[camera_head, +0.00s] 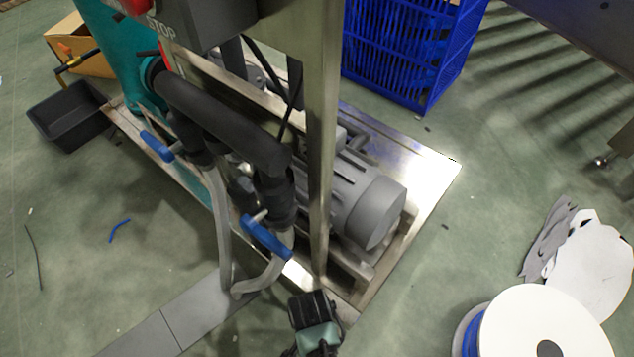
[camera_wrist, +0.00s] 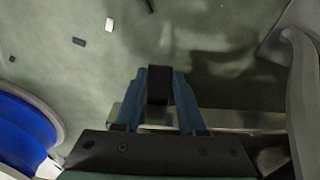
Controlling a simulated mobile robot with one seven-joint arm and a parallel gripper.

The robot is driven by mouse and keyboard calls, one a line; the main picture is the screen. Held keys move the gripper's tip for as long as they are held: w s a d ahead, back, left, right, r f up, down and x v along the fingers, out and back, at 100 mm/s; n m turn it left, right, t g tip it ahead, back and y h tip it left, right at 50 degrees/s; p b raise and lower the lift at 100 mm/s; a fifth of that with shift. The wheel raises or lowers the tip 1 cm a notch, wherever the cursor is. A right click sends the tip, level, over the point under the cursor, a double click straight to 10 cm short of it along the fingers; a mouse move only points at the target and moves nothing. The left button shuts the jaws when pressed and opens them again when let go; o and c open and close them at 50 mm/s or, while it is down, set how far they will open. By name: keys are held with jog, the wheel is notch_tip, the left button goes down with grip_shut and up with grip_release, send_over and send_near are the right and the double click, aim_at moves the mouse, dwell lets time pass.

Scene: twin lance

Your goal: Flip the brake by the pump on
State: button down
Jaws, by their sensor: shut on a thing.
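The pump's grey motor (camera_head: 368,205) sits on a metal base frame in the head view, with black pipes (camera_head: 225,122) beside it. Two blue lever handles show on the pipework, a nearer one (camera_head: 265,237) and a farther one (camera_head: 157,146). I cannot tell which part is the brake. My gripper (camera_head: 314,308) is at the bottom of the head view, just in front of the frame's near corner; its fingertips are not clear there. In the wrist view my gripper's two blue fingers (camera_wrist: 158,95) are shut on a dark block-like piece (camera_wrist: 158,84), whose identity I cannot tell.
A white-and-blue spool (camera_head: 515,320) stands at lower right, and shows at left in the wrist view (camera_wrist: 25,125). A blue crate (camera_head: 385,60) stands behind. A black bin (camera_head: 68,115) is at left. Grey hoses (camera_head: 224,225) hang near the handles. Open floor lies right of the motor.

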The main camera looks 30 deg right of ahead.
jog(key=shift+s+a+f+t+h+p, duration=0.2)
jog(key=shift+f+t+h+p, duration=0.15)
jog(key=shift+h+p, duration=0.35)
jog(key=shift+w+f+t+h+b, duration=0.1)
jog(key=shift+f+t+h+b, duration=0.65)
jog(key=shift+h, duration=0.75)
jog(key=shift+f, duration=0.1)
jog(key=shift+c, duration=2.4)
grip_release()
